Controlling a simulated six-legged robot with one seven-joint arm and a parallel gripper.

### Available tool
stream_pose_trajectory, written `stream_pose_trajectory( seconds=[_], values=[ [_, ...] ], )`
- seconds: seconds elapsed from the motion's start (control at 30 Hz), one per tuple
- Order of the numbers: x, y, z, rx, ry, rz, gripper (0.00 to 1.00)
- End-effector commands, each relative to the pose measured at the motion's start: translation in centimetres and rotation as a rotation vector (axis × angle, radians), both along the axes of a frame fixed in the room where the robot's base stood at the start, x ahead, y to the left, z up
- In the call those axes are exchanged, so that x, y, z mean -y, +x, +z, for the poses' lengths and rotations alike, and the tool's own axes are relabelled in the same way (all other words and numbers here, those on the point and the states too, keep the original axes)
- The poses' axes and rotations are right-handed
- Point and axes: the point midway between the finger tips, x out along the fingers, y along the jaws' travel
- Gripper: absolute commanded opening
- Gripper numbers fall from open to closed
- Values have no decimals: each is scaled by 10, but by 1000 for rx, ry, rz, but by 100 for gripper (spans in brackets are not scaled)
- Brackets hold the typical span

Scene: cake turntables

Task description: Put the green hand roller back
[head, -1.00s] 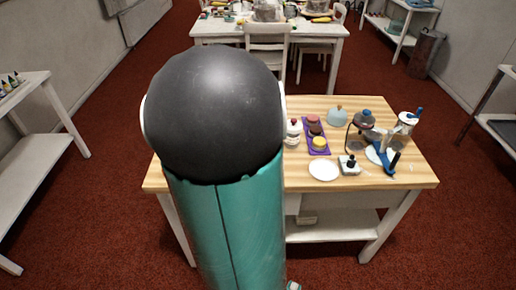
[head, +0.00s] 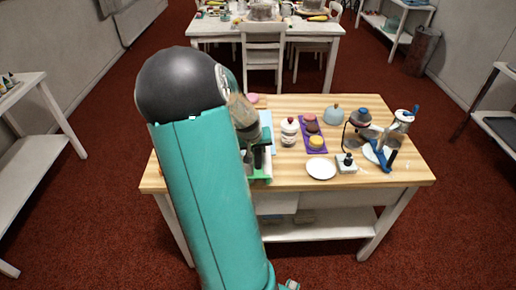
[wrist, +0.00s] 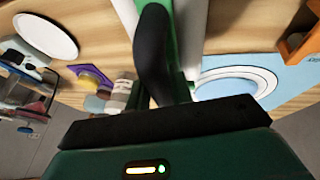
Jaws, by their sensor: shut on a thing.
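The green hand roller shows in the wrist view with a black grip (wrist: 153,50) and green frame parts beside it. My gripper (wrist: 165,98) is shut on it at the handle. In the head view the green and white roller (head: 262,172) is at the left front part of the wooden table (head: 400,178), below my gripper (head: 258,145). My arm hides part of both. I cannot tell whether the roller touches the tabletop.
A light blue mat with a ringed circle (wrist: 245,80) lies beside the roller. A white jar (head: 289,132), a purple tray (head: 309,146) with small cakes, a white plate (head: 321,169) and a blue-handled stand (head: 382,152) are to the right. An orange object (wrist: 303,45) is near the mat.

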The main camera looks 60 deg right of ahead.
Motion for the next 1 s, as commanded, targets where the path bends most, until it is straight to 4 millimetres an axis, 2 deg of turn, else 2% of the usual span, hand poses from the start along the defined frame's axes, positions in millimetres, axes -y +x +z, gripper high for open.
stream_pose_trajectory(
  seconds=[0.67,0.7,0.77,1.0],
  values=[
    [0,0,-12,0,0,1,0],
    [-1,0,-13,-1,2,1,30],
    [-1,0,-13,-1,2,1,42],
    [0,0,-12,-1,1,1,44]
  ],
)
